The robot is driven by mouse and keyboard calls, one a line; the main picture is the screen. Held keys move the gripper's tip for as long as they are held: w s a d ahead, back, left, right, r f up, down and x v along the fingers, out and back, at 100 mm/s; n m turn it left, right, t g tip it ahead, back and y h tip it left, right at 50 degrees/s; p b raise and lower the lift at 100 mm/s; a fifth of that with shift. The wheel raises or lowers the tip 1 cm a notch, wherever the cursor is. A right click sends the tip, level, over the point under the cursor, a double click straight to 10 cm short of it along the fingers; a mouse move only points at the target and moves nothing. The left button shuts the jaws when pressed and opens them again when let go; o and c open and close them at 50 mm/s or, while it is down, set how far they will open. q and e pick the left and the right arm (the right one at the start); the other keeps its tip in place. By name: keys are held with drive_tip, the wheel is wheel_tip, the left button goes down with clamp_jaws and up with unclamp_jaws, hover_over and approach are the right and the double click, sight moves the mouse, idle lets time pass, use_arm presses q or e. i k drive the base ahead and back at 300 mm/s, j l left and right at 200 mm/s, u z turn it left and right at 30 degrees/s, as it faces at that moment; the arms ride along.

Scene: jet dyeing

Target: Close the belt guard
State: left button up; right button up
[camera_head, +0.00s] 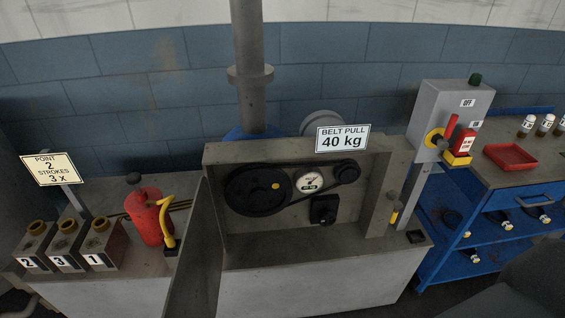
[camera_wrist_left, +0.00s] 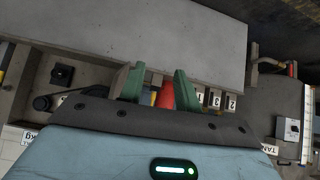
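The belt guard (camera_head: 201,255) is a grey panel at the left side of the belt housing (camera_head: 300,150). Neither gripper shows in the head view.
Left of the guard stand a red oil can (camera_head: 148,217) with a yellow handle and several numbered containers (camera_head: 102,246). Right of the housing are a grey switch box (camera_head: 450,120) reading OFF and a blue cart (camera_head: 480,215) with a red tray (camera_head: 510,157).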

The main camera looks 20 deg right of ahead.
sight(193, 292)
drive_tip(key=k+j+z, duration=0.1)
drive_tip(key=j+z, duration=0.15)
drive_tip(key=j, duration=0.2)
drive_tip(key=k+j+z, duration=0.2)
drive_tip(key=j, duration=0.2)
drive_tip(key=k+j+z, duration=0.1)
drive_tip(key=j+z, duration=0.15)
drive_tip(key=j, duration=0.2)
drive_tip(key=k+j+z, duration=0.25)
drive_tip(key=i+j, duration=0.05)
drive_tip(key=j, duration=0.1)
